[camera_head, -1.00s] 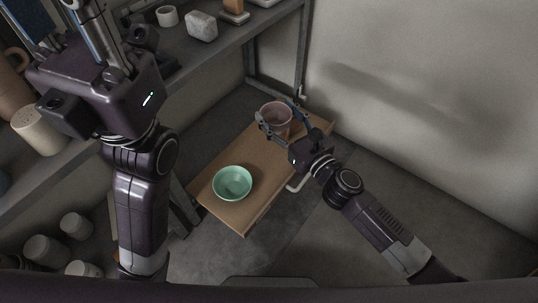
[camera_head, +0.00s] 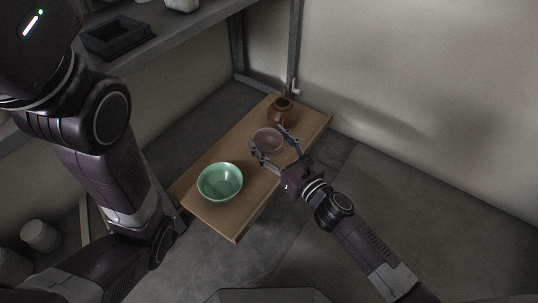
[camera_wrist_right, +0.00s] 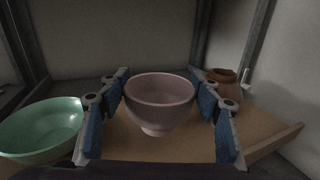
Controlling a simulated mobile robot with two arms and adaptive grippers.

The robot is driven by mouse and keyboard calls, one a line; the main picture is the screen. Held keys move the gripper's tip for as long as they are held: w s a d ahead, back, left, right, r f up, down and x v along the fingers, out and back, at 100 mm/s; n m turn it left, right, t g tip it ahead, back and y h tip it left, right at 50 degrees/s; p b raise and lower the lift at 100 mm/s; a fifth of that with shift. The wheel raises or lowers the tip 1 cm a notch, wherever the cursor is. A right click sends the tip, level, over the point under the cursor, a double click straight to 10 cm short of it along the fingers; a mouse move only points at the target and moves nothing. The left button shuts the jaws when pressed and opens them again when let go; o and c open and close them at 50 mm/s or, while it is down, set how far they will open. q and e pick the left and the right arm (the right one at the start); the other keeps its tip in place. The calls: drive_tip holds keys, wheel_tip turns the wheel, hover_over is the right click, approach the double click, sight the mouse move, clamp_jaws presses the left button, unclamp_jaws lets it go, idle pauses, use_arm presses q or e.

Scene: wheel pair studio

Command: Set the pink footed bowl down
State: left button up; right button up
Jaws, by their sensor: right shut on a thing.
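The pink footed bowl (camera_head: 267,143) is upright between the fingers of my right gripper (camera_head: 266,138), over the far half of the wooden table (camera_head: 228,222). In the right wrist view the bowl (camera_wrist_right: 158,104) sits between the blue finger pads, and the right gripper (camera_wrist_right: 161,92) is shut on it. Its small foot is close above or on the wood; I cannot tell whether it touches. My left arm shows at the left of the head view, but its fingers are out of the picture.
A green bowl (camera_head: 220,182) stands on the table's near half, left of the pink one. A brown pot (camera_head: 283,108) stands behind, near the far corner. A shelf with a dark tray (camera_head: 118,37) is at upper left; a wall is behind.

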wheel_tip(320, 180, down, 4)
drive_tip(key=b, duration=0.3)
drive_tip(key=shift+f+b, duration=0.2)
drive_tip(key=shift+b, duration=0.1)
drive_tip(key=shift+r, duration=0.15)
drive_tip(key=o, duration=1.2)
drive_tip(key=shift+f, duration=0.2)
drive_tip(key=shift+r, duration=0.25)
drive_tip(key=p+v, duration=0.1)
drive_tip(key=v, duration=1.1)
drive_tip(key=shift+f, duration=0.15)
drive_tip(key=shift+s+f, duration=0.1)
drive_tip(key=shift+s, duration=0.05)
